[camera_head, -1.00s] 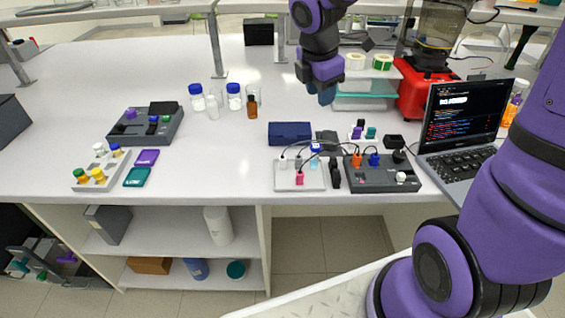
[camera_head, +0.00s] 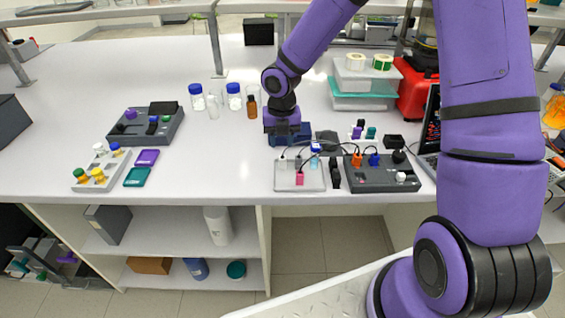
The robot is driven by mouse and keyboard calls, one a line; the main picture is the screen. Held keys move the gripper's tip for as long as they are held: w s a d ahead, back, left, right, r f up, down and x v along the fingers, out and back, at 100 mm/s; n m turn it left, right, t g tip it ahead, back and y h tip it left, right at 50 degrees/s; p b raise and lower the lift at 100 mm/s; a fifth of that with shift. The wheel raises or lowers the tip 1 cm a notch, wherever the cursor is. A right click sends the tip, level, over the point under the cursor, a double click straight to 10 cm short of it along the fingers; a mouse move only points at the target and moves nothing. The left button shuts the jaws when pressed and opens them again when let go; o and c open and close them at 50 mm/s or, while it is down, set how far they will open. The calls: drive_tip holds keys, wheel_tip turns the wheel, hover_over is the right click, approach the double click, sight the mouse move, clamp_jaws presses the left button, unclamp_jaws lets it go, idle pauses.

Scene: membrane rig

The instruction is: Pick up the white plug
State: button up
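A small white plug (camera_head: 400,177) sits at the front right of the dark grey block (camera_head: 368,185). A second whitish plug (camera_head: 283,161) with a dark cable stands in the light panel (camera_head: 312,183), left of that block. My gripper (camera_head: 286,137) points down over the dark blue case (camera_head: 305,129) behind the light panel and covers part of it. It is close behind the second plug and well left of the first one. Its fingers are too small and dark to tell whether they are open or shut. I see nothing held in it.
Orange and blue plugs with cables stand in the dark block, and a pink plug (camera_head: 299,178) in the light panel. Glass bottles (camera_head: 234,97) stand behind left. A laptop (camera_head: 430,130) is at the right, partly hidden by my arm. The table's middle left is clear.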

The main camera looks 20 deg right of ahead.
sight(283, 159)
drive_tip(key=shift+s+d+f, duration=0.1)
drive_tip(key=shift+d+f, duration=0.05)
drive_tip(key=shift+f, duration=3.85)
drive_tip(key=c, duration=0.7)
